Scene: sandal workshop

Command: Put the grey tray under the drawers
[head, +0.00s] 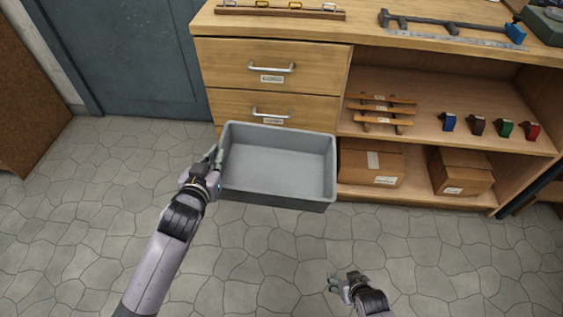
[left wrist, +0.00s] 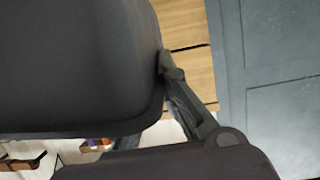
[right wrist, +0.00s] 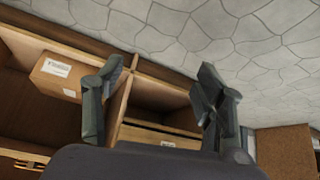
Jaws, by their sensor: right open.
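The grey tray (head: 277,197) is empty, open side up, in front of the lower drawer (head: 270,108) in the head view. My left gripper (head: 216,168) is shut on its left wall. The tray looks roughly level and hides the space beneath the drawers from the head. In the left wrist view a dark surface, probably the tray (left wrist: 75,65), fills the upper left, and one finger shows beside it. My right gripper (head: 338,284) is open and empty, low over the floor, apart from the tray. The right wrist view shows an open bay (right wrist: 160,95) below a drawer front.
The upper drawer (head: 275,68) is shut. Right of the tray, cardboard boxes (head: 372,163) stand on the bottom shelf, with sandal parts (head: 385,112) above. Tools lie on the bench top (head: 365,29). A blue-grey door (head: 135,60) is at left. The stone floor (head: 90,220) is clear.

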